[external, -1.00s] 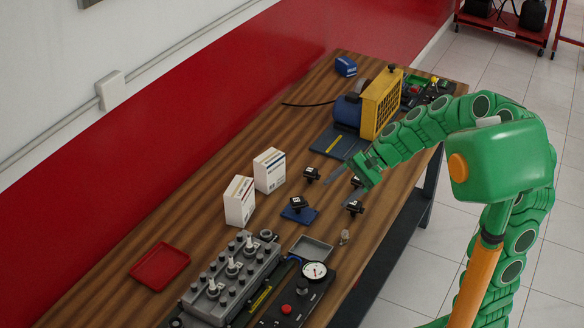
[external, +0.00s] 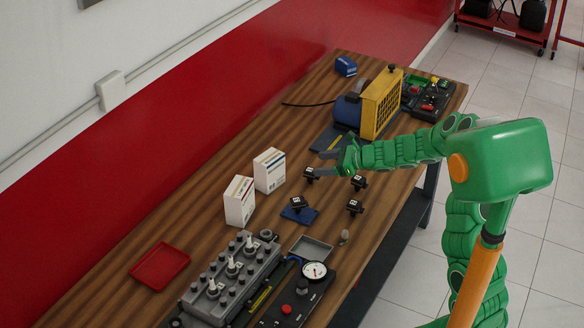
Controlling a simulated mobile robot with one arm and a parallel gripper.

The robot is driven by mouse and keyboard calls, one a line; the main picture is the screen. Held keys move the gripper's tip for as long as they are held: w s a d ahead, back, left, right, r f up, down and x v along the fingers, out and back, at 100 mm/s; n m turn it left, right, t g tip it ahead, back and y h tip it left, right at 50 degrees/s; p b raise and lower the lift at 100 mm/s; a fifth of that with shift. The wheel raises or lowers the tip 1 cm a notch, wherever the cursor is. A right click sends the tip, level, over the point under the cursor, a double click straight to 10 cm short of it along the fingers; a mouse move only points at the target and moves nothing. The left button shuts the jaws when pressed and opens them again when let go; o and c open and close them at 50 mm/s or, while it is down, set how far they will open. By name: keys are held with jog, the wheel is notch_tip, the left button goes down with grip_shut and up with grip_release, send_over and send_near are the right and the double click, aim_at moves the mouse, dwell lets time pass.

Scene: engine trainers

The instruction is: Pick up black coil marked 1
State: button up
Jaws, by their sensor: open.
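Several small black coils with white labels are on the wooden table. One coil (external: 310,175) stands right of the white boxes, another coil (external: 359,183) is farther right, and a third coil (external: 355,206) is near the front edge. A further coil (external: 298,203) sits on a blue pad (external: 300,216). The label marks are too small to read, so I cannot tell which is 1. My gripper (external: 325,163) is open, pointing left, with its lower fingertip close beside the coil near the boxes. I cannot tell whether they touch. Nothing shows between the fingers.
Two white boxes (external: 268,171) stand left of the coils. A yellow and blue machine (external: 380,103) is behind my gripper. A grey engine block (external: 232,275), gauge panel (external: 314,270), small grey tray (external: 311,249) and red tray (external: 160,265) are toward the front. Bare table lies at left.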

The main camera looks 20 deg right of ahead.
aim_at(310, 170)
jog(key=w+d+f+m, duration=0.1)
jog(key=f, duration=0.1)
jog(key=w+d+f+m+h, duration=0.1)
jog(key=f, duration=0.1)
jog(key=w+d+f+m+t, duration=0.1)
jog(key=shift+w+d+f, duration=0.1)
jog(key=shift+d+f, duration=0.1)
jog(key=shift+f, duration=0.2)
jog(key=shift+x, duration=1.2)
jog(key=x, duration=0.3)
jog(key=shift+a+f, duration=0.1)
jog(key=shift+f, duration=0.05)
jog(key=shift+x, duration=0.95)
jog(key=shift+w, duration=0.15)
jog(key=c, duration=1.2)
